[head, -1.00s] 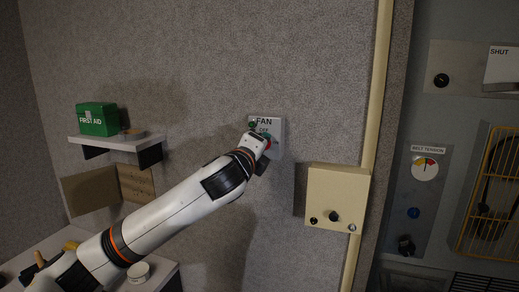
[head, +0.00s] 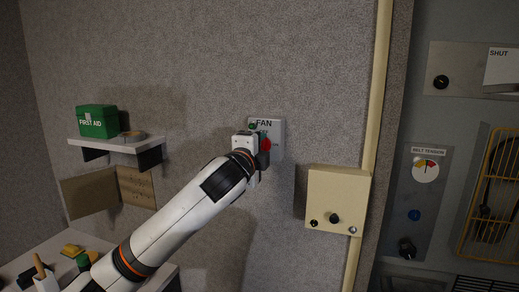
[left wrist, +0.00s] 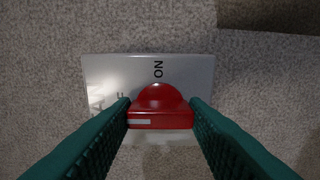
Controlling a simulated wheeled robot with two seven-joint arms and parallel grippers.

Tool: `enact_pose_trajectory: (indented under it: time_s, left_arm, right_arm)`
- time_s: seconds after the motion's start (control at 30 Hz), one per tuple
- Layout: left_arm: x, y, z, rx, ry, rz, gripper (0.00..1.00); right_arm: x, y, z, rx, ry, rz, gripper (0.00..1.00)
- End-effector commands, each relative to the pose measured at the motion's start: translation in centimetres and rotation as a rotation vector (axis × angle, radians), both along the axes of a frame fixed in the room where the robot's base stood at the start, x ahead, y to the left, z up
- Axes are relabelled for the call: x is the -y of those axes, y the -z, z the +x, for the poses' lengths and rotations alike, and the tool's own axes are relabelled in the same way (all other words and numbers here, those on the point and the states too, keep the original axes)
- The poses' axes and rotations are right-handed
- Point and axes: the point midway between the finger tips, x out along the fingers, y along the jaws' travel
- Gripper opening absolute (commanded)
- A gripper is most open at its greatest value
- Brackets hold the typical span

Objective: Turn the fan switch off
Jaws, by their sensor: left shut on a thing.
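The fan switch is a white wall plate (head: 278,126) marked FAN with a red knob (head: 266,144) on it. A white mark shows on the knob's left part. The word ON is seen sideways above the knob on the plate (left wrist: 200,75). My right gripper is not in view.
A cream box (head: 350,185) with small knobs sticks out to the lower right, beside a vertical pipe (head: 377,90). A shelf (head: 115,144) with a green first aid box (head: 97,121) is at the left. The wall above the switch is clear.

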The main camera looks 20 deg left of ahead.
Motion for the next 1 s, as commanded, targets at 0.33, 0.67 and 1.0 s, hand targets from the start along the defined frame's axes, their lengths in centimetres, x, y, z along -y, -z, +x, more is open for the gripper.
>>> enact_pose_trajectory:
  time_s: [0.33, 0.67, 1.0]
  left_arm:
    - [0.0, 0.1, 0.0, -0.002, 0.0, -0.003, 0.51]
    - [0.0, 0.0, 0.0, -0.001, 0.001, -0.001, 0.62]
    - [-0.1, 0.4, -4.6, 0.003, 0.003, 0.0, 0.62]
  right_arm:
    - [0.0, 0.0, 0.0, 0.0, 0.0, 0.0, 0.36]
    - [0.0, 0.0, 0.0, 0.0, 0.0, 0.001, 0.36]
    - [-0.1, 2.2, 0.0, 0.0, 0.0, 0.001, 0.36]
